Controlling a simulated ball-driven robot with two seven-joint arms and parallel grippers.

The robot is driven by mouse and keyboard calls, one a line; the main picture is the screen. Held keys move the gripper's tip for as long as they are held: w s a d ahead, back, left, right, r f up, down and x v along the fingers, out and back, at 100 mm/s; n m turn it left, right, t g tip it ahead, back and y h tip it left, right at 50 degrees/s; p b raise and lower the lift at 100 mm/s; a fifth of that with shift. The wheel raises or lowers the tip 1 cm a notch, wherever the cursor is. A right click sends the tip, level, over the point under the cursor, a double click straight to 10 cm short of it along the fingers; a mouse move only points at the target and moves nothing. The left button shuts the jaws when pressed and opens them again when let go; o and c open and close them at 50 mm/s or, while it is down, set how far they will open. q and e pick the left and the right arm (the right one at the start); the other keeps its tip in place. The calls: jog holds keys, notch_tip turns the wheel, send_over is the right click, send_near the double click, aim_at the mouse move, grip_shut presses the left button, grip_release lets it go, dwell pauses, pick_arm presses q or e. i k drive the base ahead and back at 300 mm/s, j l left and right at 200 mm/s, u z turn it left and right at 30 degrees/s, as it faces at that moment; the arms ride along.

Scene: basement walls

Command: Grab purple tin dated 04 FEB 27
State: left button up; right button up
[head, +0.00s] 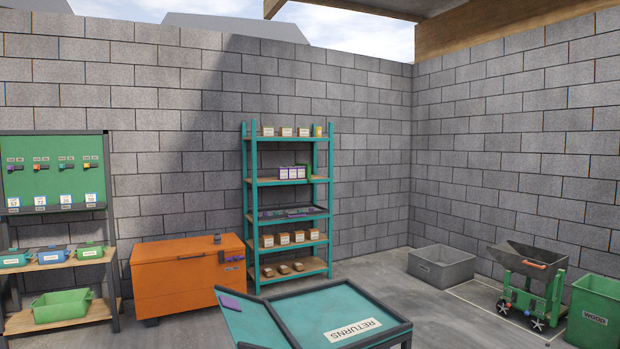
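A teal shelf rack (248,205) stands against the back wall. On its second shelf from the top is a group of small white-and-purple containers (287,173), with dark green ones (308,171) just to their right. They are too small for me to read any date or to tell whether they are tins. The third shelf holds a dark tray (291,213) with purple and teal items, too small to make out. Neither of my grippers is in view.
A teal RETURNS table (300,302) with dark edges stands in front of the rack. An orange chest (180,284) is left of the rack. A grey bin (441,266), a cart (530,278) and a green WOOD bin (594,312) stand right. Floor between table and grey bin is clear.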

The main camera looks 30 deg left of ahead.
aim_at(301, 169)
jog(key=i+z, duration=0.15)
jog(key=i, duration=0.35)
jog(key=i+z, duration=0.15)
jog(key=i, duration=0.35)
jog(key=i+j+z, duration=0.1)
jog(key=i, duration=0.4)
jog(key=i+j+z, duration=0.15)
jog(key=i, duration=0.35)
jog(key=i+z, duration=0.15)
jog(key=i, duration=1.2)
jog(key=i+j+u, duration=0.1)
jog(key=i+u, duration=0.7)
jog(key=u, duration=0.15)
jog(key=i+l+u, duration=0.2)
jog(key=i+u, duration=0.3)
jog(key=i+j+u, duration=0.2)
jog(key=i+u, duration=0.55)
jog(key=i, duration=0.15)
jog(key=i+u, duration=0.4)
jog(key=i+j, duration=0.1)
jog(key=i, duration=2.3)
